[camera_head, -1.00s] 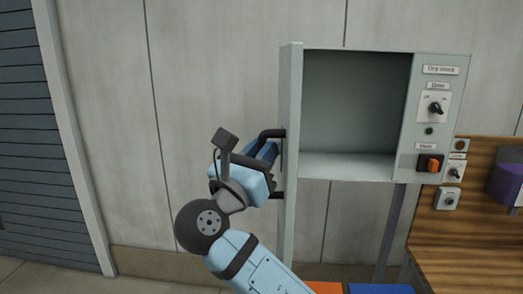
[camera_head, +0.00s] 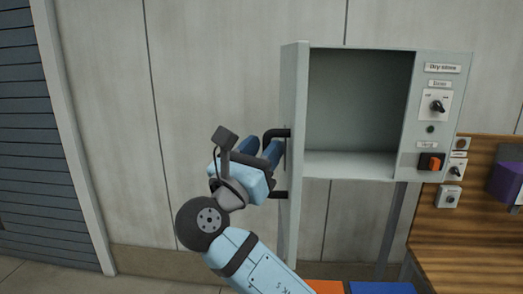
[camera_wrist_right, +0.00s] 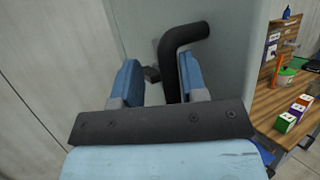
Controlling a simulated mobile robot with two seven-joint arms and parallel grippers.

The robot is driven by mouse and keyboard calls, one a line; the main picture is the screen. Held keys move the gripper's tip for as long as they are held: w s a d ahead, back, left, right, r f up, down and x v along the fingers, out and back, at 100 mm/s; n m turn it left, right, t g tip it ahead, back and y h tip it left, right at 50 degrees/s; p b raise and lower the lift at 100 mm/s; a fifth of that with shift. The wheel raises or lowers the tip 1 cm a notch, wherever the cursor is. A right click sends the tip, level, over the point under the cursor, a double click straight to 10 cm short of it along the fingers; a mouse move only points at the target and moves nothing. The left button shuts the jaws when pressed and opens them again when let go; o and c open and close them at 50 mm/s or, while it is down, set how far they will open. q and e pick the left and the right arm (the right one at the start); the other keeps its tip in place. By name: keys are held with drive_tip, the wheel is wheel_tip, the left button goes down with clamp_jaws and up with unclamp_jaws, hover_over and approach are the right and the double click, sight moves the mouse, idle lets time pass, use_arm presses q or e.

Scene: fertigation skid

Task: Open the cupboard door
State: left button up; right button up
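The cupboard (camera_head: 360,100) is a pale grey box on the wall side, with its front open and its inside empty. Its door (camera_head: 294,100) stands swung out at the cupboard's left, seen nearly edge-on. The black bar handle (camera_head: 272,133) is on the door's outer face; it also shows in the right wrist view (camera_wrist_right: 184,36). My right gripper (camera_head: 262,150) is at the handle, its blue fingers apart. In the right wrist view my right gripper (camera_wrist_right: 160,80) has the bar between its spread fingers, nearer the right one. My left gripper is out of view.
A control panel (camera_head: 430,118) with knobs and an orange switch is on the cupboard's right side. A wooden bench (camera_head: 460,255) stands at the right, with coloured cubes (camera_wrist_right: 286,122) on it. The wall left of the door is clear.

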drive_tip(key=shift+s+a, duration=0.1)
drive_tip(key=shift+s, duration=0.05)
idle(0.4)
drive_tip(key=b+v, duration=0.3)
drive_tip(key=v, duration=0.9)
drive_tip(key=shift+f, duration=0.1)
